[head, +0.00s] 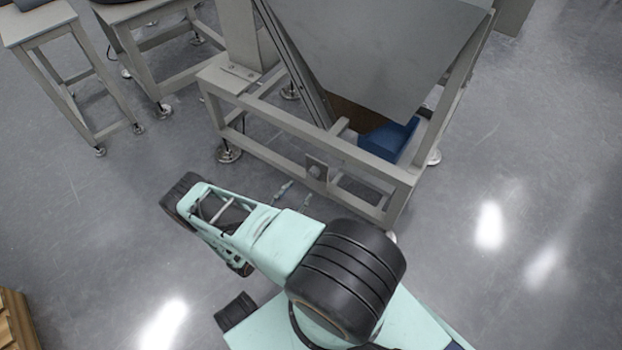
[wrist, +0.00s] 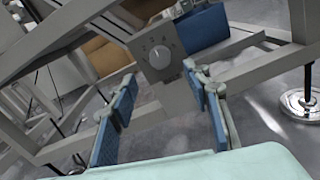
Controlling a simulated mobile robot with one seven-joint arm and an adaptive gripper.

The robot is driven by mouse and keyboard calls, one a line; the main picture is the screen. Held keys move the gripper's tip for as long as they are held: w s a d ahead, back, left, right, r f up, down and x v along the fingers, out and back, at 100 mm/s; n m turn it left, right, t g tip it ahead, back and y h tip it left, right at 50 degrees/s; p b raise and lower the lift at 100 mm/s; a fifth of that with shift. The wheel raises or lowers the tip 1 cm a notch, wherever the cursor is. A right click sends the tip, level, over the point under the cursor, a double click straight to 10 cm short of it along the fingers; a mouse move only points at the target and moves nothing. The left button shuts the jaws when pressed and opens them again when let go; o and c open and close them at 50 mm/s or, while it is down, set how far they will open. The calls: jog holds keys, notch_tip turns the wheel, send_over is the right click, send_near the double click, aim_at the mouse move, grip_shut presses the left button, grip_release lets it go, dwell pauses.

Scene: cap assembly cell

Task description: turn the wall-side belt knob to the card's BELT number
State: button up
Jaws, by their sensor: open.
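A round light-grey knob (wrist: 159,57) sits on a square grey plate (wrist: 149,73) fixed to a machine frame bar in the wrist view. Small marks surround the knob, too small to read, and I cannot tell its setting. In the head view the plate (head: 316,168) is on the frame's low near bar. My gripper (wrist: 160,78) is open and empty, its blue-padded fingers spread to either side of the knob and apart from it. In the head view my gripper (head: 296,194) is just short of the plate. No card is visible, and nothing shown marks this knob as wall-side.
The grey machine frame (head: 285,122) carries a large sloped metal hopper (head: 385,50). A blue bin (head: 388,138) is under it. Two other metal stands are at upper left. A wooden object (head: 15,325) is at lower left. The floor (head: 530,200) on the right is clear.

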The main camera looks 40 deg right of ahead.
aim_at(312, 175)
jog(key=b+x, duration=0.1)
jog(key=x, duration=0.7)
jog(key=shift+c, duration=0.2)
jog(key=c, duration=1.1)
jog(key=m, duration=0.4)
jog(key=shift+m, duration=1.8)
